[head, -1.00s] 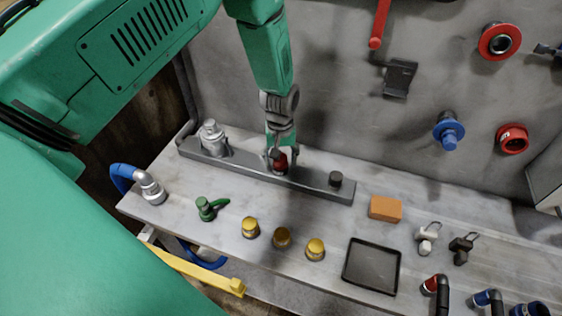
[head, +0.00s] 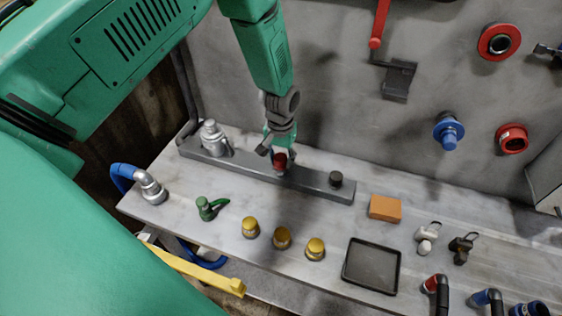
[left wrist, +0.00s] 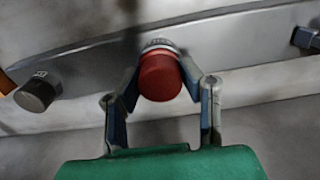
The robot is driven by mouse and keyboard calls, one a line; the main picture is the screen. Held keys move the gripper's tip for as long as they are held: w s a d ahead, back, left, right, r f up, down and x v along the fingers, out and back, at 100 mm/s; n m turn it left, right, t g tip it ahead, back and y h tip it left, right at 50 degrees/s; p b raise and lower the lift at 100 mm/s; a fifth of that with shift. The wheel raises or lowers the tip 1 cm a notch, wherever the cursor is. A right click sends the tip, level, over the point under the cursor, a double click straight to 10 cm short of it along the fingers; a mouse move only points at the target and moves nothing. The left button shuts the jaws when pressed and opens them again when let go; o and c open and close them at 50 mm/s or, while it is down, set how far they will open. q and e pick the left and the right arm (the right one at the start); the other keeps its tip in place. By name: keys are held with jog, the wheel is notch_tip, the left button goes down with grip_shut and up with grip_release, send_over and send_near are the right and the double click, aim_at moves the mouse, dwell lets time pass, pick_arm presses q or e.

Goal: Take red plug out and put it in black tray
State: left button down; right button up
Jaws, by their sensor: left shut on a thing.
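The red plug (head: 280,161) sits at the grey metal rail (head: 315,183) along the back of the bench. My left gripper (head: 279,155) reaches down over it and is shut on it. In the left wrist view the red plug (left wrist: 160,76) lies between the two fingers of my left gripper (left wrist: 160,84), with a pale ring at its base against the rail. Whether the plug is still seated in the rail is hard to tell. The black tray (head: 371,266) lies flat and empty at the bench's front, right of the gripper. My right gripper is not in view.
A black knob (head: 335,180) and a silver fitting (head: 213,138) stand on the rail. Several yellow knobs (head: 315,248) line the front, left of the tray. An orange block (head: 385,208) lies behind the tray; a white connector (head: 427,237) stands to its right.

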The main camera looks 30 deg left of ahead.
pick_arm(q)
jog(key=n, duration=0.5)
jog(key=shift+s+f, duration=0.1)
jog(key=n, duration=0.5)
jog(key=shift+n, duration=0.3)
jog(key=n, duration=0.5)
jog(key=shift+d, duration=0.1)
jog(key=shift+s, duration=0.1)
